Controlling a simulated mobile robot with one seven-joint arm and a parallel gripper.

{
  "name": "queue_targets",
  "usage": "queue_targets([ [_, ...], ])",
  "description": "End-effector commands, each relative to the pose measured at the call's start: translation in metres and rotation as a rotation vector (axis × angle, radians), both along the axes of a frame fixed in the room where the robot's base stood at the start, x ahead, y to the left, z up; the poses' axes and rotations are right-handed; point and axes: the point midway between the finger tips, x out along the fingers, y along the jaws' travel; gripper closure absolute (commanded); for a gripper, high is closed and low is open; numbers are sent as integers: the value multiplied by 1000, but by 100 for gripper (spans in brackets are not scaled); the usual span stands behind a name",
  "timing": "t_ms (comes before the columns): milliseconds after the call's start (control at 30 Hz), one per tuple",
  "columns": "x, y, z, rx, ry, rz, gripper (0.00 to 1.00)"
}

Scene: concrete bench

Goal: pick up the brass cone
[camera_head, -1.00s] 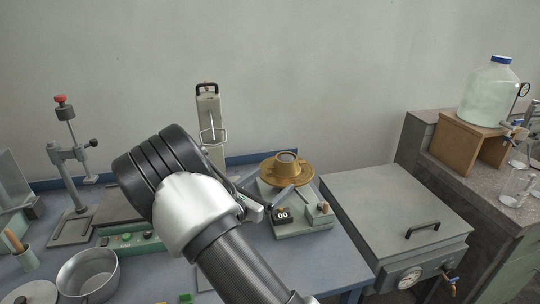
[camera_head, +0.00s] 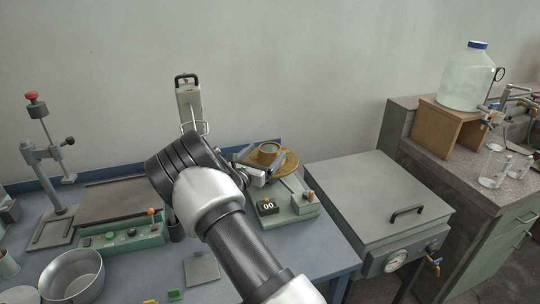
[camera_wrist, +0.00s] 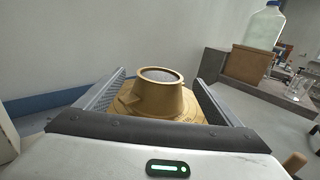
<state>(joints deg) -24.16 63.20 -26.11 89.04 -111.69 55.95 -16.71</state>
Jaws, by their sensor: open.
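The brass cone (camera_wrist: 158,95) is a truncated cone with a dark, filled top. It stands upright on a round brass plate (camera_wrist: 126,101) in the wrist view. In the head view the cone (camera_head: 268,149) and the brass plate (camera_head: 289,163) sit on a pale green device with a "00" counter (camera_head: 267,206). My gripper (camera_head: 258,165) is open at the cone in the head view. In the wrist view its two jaws (camera_wrist: 160,97) stand at the left and right of the cone, with gaps on both sides. The fingertips' exact height against the cone is hard to tell.
A grey lidded box with a gauge (camera_head: 375,195) stands right of the device. A tall metal stand (camera_head: 190,105) is behind my arm. A metal pot (camera_head: 72,276) and a green button panel (camera_head: 123,238) are at left.

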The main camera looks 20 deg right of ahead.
Motion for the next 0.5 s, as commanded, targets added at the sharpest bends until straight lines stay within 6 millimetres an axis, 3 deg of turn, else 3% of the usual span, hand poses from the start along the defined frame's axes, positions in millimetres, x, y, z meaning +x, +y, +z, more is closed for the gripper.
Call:
queue_targets([
  [233,26,-27,0,1,-1,-2,13],
  [500,32,-32,1,1,-1,0,13],
])
